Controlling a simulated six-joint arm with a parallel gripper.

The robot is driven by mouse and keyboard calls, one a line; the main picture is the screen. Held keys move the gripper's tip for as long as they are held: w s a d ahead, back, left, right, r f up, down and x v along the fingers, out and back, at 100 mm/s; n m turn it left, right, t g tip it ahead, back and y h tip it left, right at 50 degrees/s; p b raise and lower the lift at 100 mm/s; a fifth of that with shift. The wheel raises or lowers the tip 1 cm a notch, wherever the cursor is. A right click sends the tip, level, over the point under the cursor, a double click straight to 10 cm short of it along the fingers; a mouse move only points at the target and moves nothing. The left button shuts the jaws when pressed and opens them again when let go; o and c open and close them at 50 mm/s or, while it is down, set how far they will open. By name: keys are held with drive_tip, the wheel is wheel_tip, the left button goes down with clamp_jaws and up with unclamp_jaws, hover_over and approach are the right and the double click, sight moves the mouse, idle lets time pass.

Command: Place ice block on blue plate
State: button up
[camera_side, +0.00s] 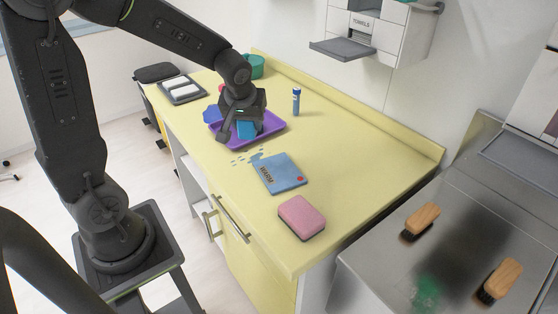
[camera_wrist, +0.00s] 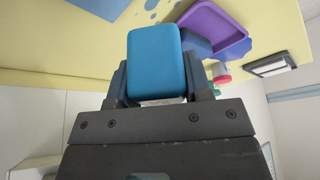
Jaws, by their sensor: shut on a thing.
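My gripper (camera_side: 242,122) is shut on a bright blue block with rounded corners, taken as the ice block (camera_side: 246,130). The block also fills the middle of the wrist view (camera_wrist: 157,62), between the fingers. In the side view it shows in front of the purple tray (camera_side: 270,131); its height above the tray is unclear. A flat blue square plate (camera_side: 284,172) marked "WARM", with a red dot, lies on the counter nearer the side camera. Its edge shows at the top left of the wrist view (camera_wrist: 100,5). Another blue item (camera_wrist: 195,40) is at the tray.
Blue wet spots (camera_side: 247,158) lie between tray and plate. A pink sponge (camera_side: 301,217) lies near the counter's front edge. A blue tube (camera_side: 296,101) stands behind the tray. A dark rack with white blocks (camera_side: 181,89) is at the far left. The counter right of the plate is clear.

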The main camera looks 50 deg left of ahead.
drive_tip(key=w+d+f, duration=0.1)
drive_tip(key=d, duration=0.1)
drive_tip(key=w+d+f, duration=0.3)
drive_tip(key=d+f, duration=0.1)
drive_tip(key=shift+w+d, duration=0.25)
drive_tip(key=shift+d, duration=0.1)
drive_tip(key=shift+f, duration=1.95)
drive_tip(key=shift+f, duration=0.1)
drive_tip(key=o, duration=0.9)
drive_tip(key=shift+o, duration=0.2)
